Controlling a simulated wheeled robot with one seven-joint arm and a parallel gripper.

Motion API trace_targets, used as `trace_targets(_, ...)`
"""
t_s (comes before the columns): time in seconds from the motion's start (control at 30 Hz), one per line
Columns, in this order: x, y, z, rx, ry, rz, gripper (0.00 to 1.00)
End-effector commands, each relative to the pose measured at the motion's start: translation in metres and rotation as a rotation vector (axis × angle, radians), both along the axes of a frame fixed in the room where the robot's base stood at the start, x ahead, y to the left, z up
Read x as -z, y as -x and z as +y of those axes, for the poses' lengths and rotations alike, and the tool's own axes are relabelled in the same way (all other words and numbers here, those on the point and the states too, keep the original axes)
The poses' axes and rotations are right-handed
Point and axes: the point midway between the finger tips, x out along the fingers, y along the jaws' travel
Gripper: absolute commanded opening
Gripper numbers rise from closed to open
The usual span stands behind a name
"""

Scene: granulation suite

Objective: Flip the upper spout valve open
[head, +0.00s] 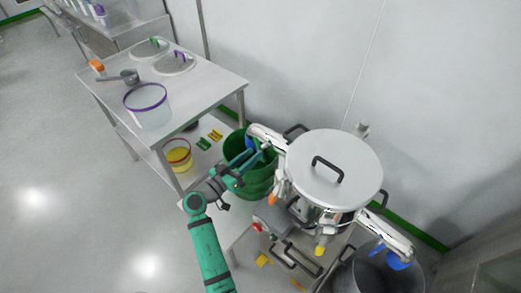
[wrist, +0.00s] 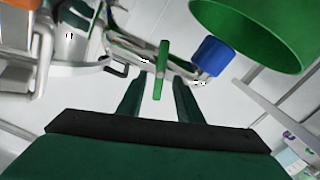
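A steel vessel with a round lid (head: 350,158) stands right of centre in the head view. One spout (head: 268,136) leaves its left side and ends in a blue tip (wrist: 212,56) in the wrist view. A green valve handle (wrist: 161,68) crosses this spout. My gripper (wrist: 158,82) is open, with one dark green finger on each side of the handle's near end. I see no clear contact between fingers and handle. In the head view my gripper (head: 254,164) is just below the spout, and the handle cannot be made out there.
A green bucket (head: 236,150) stands below the spout, close to my gripper. A second spout (head: 385,232) with a blue tip points toward a dark grey bin (head: 362,280) at right. A steel table (head: 205,88) with a purple-rimmed tub (head: 150,112) is at left. Open floor lies left.

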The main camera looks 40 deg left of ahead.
Motion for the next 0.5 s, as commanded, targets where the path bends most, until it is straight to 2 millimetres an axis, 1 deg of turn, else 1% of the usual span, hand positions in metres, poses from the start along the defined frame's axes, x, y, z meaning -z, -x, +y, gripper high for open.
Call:
trace_targets(0.03,-0.001,-0.009,-0.001,0.001,0.000,0.000,0.32)
trace_targets(0.1,-0.001,-0.019,-0.002,0.002,0.000,0.000,0.32)
trace_targets(0.2,0.000,-0.030,-0.003,0.001,0.000,0.000,0.32)
trace_targets(0.33,0.000,-0.040,-0.004,0.002,0.000,0.000,0.32)
trace_targets(0.5,0.000,-0.043,-0.005,0.002,-0.001,0.000,0.32)
